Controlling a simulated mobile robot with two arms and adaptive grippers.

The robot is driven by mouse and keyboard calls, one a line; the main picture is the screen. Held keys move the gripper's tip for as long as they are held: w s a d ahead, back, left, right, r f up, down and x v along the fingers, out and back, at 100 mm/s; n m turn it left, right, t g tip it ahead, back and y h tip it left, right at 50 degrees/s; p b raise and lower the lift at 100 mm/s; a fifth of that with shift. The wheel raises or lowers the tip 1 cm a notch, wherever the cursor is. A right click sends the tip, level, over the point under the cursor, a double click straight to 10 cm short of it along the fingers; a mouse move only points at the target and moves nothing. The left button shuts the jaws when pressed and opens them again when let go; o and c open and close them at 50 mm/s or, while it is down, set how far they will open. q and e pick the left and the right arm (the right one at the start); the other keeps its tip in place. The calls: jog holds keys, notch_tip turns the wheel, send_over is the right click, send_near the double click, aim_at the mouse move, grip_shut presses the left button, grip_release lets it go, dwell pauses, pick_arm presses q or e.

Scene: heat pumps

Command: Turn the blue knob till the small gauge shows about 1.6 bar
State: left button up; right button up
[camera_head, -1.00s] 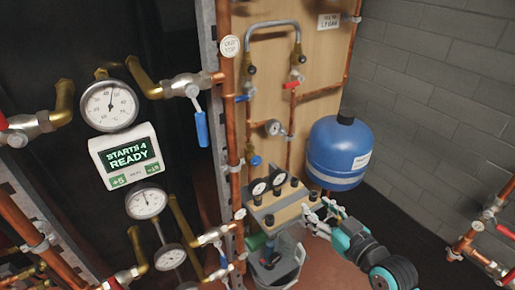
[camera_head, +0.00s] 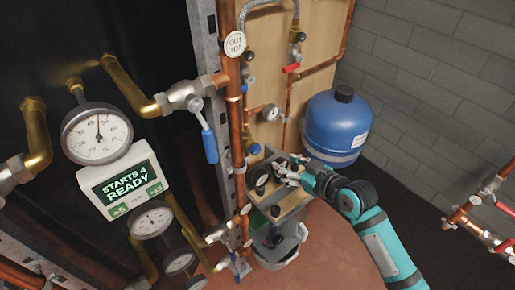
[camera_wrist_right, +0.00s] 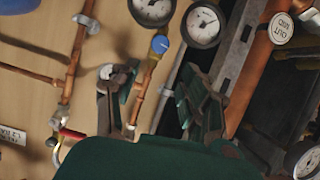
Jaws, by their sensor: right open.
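The blue knob (camera_head: 254,149) sits on the valve below the small gauge (camera_head: 270,113), on the wooden panel. The gauge has a white face, and its reading is too small to make out. My right gripper (camera_head: 285,172) is open, in front of and below the knob, over the grey box with dark gauges. In the right wrist view the blue knob (camera_wrist_right: 160,43) shows beyond and between the open fingers of my right gripper (camera_wrist_right: 156,76), apart from them. My left gripper is not in view.
The grey box (camera_head: 288,205) with dark-rimmed gauges stands close under my right gripper. A blue tank (camera_head: 336,128) is right of the panel. Copper pipes (camera_head: 234,100) and a blue lever (camera_head: 210,145) are at the left. A bucket (camera_head: 275,258) stands below.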

aim_at(258, 150)
jog(key=x, duration=1.4)
